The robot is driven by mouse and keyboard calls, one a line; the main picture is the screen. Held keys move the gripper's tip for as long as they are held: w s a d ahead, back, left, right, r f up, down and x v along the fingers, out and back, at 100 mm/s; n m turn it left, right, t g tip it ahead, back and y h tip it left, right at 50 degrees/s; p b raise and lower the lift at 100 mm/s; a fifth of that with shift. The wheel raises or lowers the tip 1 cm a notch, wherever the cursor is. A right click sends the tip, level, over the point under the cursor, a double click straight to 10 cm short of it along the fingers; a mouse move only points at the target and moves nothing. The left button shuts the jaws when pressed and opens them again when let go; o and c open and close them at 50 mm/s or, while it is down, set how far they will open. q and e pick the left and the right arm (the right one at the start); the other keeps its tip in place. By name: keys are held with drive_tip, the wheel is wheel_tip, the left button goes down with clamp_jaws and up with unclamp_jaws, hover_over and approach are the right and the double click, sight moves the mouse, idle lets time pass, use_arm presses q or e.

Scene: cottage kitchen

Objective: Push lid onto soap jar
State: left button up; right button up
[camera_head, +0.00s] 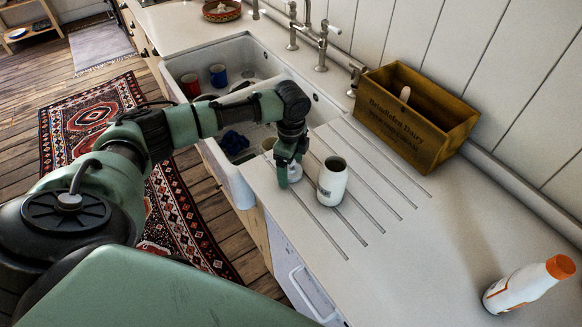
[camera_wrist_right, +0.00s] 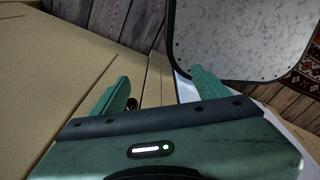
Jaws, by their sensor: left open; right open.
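The white soap jar (camera_head: 332,183) stands upright on the grooved drainboard in the head view. Its round mouth shows open and dark on top. My left gripper (camera_head: 286,180) points down just left of the jar, apart from it. It is open. A small white thing (camera_head: 295,172) shows beside its fingers, partly hidden; I cannot tell whether it is the lid. A beige round thing (camera_head: 268,144) sits behind this gripper, partly covered. My right gripper (camera_wrist_right: 158,92) is open and empty in the wrist view, away from the jar.
A white sink (camera_head: 185,66) with red (camera_head: 190,86) and blue (camera_head: 218,75) mugs lies behind the left arm. A wooden box (camera_head: 415,115) stands along the wall. The counter between jar and bottle is clear.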

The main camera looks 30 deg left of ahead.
idle(0.3)
use_arm(q)
drive_tip(key=c, duration=1.4)
drive_tip(key=shift+r, duration=0.1)
wheel_tip(320, 180, up, 20)
drive_tip(key=b, duration=0.4)
